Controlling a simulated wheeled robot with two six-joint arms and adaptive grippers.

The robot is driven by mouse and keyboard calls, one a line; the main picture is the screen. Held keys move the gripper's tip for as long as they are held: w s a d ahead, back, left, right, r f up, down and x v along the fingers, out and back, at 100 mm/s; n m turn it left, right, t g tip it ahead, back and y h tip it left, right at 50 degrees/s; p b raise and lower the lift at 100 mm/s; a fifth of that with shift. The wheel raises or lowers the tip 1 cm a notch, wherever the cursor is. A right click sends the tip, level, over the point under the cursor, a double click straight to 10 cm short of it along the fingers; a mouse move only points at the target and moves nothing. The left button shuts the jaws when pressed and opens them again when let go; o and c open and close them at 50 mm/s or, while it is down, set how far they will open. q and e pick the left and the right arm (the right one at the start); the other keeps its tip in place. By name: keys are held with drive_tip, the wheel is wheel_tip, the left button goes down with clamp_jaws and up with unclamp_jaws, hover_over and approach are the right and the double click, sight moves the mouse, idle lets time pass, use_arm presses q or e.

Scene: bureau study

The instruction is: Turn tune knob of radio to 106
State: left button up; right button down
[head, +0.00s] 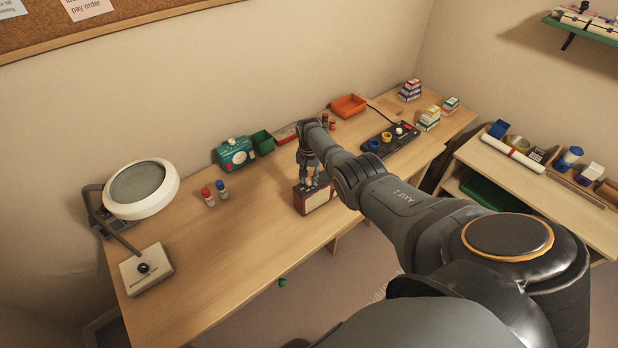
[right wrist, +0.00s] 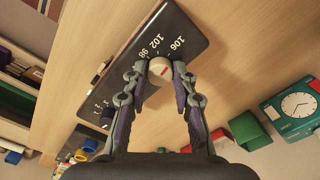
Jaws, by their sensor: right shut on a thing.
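The radio (head: 318,203) is a small reddish box on the desk, below my right gripper (head: 309,183) in the head view. In the right wrist view its dark panel (right wrist: 186,28) runs diagonally, with the white numbers 98, 102 and 106 beside the pale tune knob (right wrist: 159,76). My right gripper (right wrist: 161,85) is shut on this knob, one finger on each side. The knob carries a short red mark; I cannot tell exactly which number it points to. A second, dark knob (right wrist: 107,117) sits farther along the panel. My left gripper is not in view.
A green device with a white dial (head: 236,153) and a green bin (head: 262,142) stand behind the radio. Red and blue bottles (head: 215,193) and a magnifier lamp (head: 141,188) are to the left. The desk between bottles and radio is clear.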

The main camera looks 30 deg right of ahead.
sight(309, 180)
drive_tip(key=c, duration=1.1)
unclamp_jaws()
drive_tip(key=shift+o, duration=0.2)
drive_tip(key=shift+r, duration=0.1)
drive_tip(key=shift+w+r, duration=0.1)
drive_tip(key=shift+r, duration=0.25)
wheel_tip(309, 180, up, 11)
